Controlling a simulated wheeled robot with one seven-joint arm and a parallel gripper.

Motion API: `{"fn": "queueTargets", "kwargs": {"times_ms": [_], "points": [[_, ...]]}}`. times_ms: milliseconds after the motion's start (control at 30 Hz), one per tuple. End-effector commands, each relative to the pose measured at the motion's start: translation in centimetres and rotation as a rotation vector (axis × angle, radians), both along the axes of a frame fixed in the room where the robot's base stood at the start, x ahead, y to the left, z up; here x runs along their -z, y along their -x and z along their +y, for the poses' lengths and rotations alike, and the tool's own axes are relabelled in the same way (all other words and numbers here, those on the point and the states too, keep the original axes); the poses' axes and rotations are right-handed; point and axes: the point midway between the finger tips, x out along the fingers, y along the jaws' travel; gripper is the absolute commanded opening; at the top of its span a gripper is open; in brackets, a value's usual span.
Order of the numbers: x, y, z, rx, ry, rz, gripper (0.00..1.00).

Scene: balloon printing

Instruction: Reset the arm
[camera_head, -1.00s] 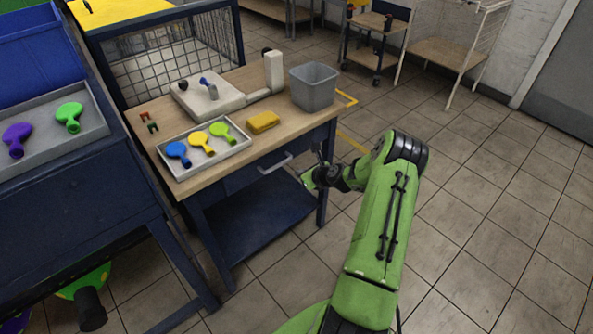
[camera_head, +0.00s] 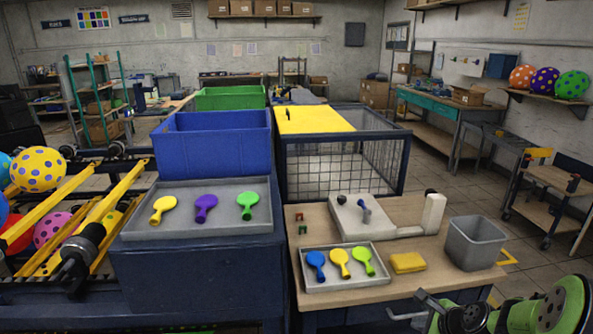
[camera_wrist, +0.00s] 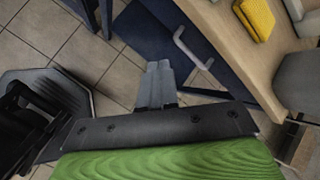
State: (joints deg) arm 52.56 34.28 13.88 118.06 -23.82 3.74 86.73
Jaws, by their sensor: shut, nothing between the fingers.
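My arm (camera_head: 540,312) is folded low at the bottom right of the head view, in front of the wooden workbench (camera_head: 435,265). My gripper (camera_wrist: 160,66) shows in the wrist view with its two grey fingers together and nothing between them. It hangs in free air beside the bench front, near the drawer handle (camera_wrist: 190,48). In the head view the gripper (camera_head: 424,298) is small and dark, below the bench edge, and its fingers are hard to make out there.
The bench holds a tray (camera_head: 308,284) of blue, yellow and green balloons, a yellow sponge (camera_head: 407,263), a white device (camera_head: 362,220) and a grey bin (camera_head: 474,243). Another balloon tray (camera_head: 180,229) lies left. A wire cage (camera_head: 340,172) stands behind.

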Motion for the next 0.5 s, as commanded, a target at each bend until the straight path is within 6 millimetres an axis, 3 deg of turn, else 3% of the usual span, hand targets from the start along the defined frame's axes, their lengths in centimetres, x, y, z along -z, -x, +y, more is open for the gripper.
{"fn": "queueTargets", "kwargs": {"times_ms": [33,200,267,400,500], "points": [[-3.1,0.5,2.6,-0.166,0.137,0.016,0.0],[-10.7,5.1,10.0,-0.698,0.553,0.062,0.0],[-13.1,7.5,12.2,-0.871,0.682,0.067,0.0],[-17.4,14.0,16.3,-1.25,0.953,0.054,0.0],[-19.2,19.0,17.9,-1.487,1.105,0.022,0.0]]}}
